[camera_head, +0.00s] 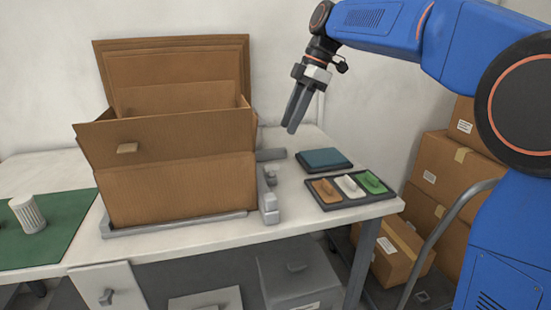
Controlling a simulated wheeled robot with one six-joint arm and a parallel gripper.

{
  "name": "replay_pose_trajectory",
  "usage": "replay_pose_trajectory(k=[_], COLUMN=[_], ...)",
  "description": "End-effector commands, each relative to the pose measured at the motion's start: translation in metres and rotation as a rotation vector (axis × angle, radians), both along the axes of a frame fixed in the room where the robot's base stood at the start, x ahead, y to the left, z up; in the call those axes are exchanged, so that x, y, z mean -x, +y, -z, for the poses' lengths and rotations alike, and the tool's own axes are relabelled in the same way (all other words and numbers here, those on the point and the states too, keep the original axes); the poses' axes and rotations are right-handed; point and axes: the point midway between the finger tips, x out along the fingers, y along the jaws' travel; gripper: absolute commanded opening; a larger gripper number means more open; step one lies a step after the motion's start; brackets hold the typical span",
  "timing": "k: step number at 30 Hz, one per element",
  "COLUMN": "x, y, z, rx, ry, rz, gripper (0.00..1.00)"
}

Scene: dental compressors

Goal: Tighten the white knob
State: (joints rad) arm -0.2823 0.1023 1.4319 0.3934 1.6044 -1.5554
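A small white knob-like piece (349,187) sits in the middle of a dark tray (329,204) at the right end of the white table. An orange-brown piece (325,191) is on its left and a green piece (373,182) on its right. A white ribbed cylinder (28,213) stands on a green mat (62,217) at the far left; I cannot tell which white thing is the task's knob. My gripper (291,128) hangs above the table behind the tray, pointing down and apart from everything. Its two grey fingers look close together, but this angle hides any gap.
A large open brown cardboard box (180,187) stands on a grey frame mid-table. A grey fixture (267,190) is at its right. A teal block (324,159) lies behind the tray. Cardboard boxes (428,172) and a cart rail (440,234) are right of the table.

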Motion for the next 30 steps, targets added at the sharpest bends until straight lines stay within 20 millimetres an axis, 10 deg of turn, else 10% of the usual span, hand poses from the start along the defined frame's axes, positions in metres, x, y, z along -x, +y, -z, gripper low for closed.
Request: replay_pose_trajectory(k=[18, 30], x=[0.011, 0.013], y=[0.038, 0.044], z=[0.095, 0.111], rx=[0.001, 0.001], ry=[0.001, 0.000], rz=[0.001, 0.001], gripper=[0.31, 0.31])
